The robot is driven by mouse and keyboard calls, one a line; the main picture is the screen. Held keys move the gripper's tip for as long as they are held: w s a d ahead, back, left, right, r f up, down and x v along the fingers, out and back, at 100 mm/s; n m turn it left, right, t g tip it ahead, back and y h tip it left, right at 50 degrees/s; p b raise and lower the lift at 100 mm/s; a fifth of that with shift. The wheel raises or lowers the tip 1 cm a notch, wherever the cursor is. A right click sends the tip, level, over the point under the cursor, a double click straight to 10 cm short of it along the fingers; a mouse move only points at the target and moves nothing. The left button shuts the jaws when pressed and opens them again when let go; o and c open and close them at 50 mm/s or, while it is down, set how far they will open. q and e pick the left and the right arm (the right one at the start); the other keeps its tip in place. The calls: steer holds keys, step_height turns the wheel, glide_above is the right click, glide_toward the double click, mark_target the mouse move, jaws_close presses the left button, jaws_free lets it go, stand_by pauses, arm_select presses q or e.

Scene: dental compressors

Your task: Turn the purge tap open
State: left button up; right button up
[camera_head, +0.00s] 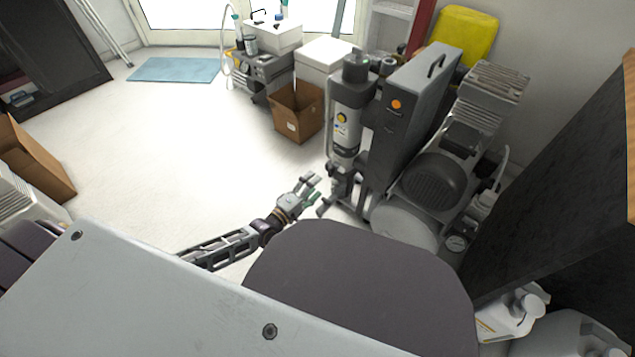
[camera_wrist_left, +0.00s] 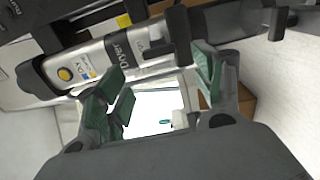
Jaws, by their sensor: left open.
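The dryer column (camera_head: 347,110) is a silver cylinder with a yellow round mark, upright at the left side of the compressor unit. Dark fittings (camera_head: 343,182) sit at its lower end; the purge tap is too small to pick out surely among them. My left gripper (camera_head: 312,186) is open and empty, low and just left of these fittings, apparently apart from them. In the left wrist view the column (camera_wrist_left: 95,62) lies slanted beyond the open green-padded fingers (camera_wrist_left: 162,84), with its dark lower fittings (camera_wrist_left: 235,22) at upper right. My right gripper is out of view.
The compressor motor (camera_head: 430,182) and tank (camera_head: 402,222) stand right of the column. A dark cabinet (camera_head: 555,180) closes off the right side. An open cardboard box (camera_head: 297,112) stands behind the gripper. The floor (camera_head: 190,150) to the left is clear.

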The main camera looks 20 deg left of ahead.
arm_select(q)
steer(key=shift+v, duration=2.2)
steer(key=shift+d, duration=0.15)
steer(key=s+d+m+g, duration=0.5)
steer(key=d+m+g, duration=0.2)
steer(key=d+m, duration=0.4)
steer(key=s+a+r+m+g+y, duration=0.2)
steer(key=s+a+g+y, duration=0.1)
steer(key=s+a, duration=0.2)
steer(key=s+a+r+m+g+y+p, duration=0.1)
steer(key=s+a+r+m+g+y, duration=0.1)
steer(key=s+a, duration=0.3)
steer(key=s+m+g+y, duration=0.1)
steer(key=s, duration=0.2)
steer(key=shift+a+r+g, duration=0.3)
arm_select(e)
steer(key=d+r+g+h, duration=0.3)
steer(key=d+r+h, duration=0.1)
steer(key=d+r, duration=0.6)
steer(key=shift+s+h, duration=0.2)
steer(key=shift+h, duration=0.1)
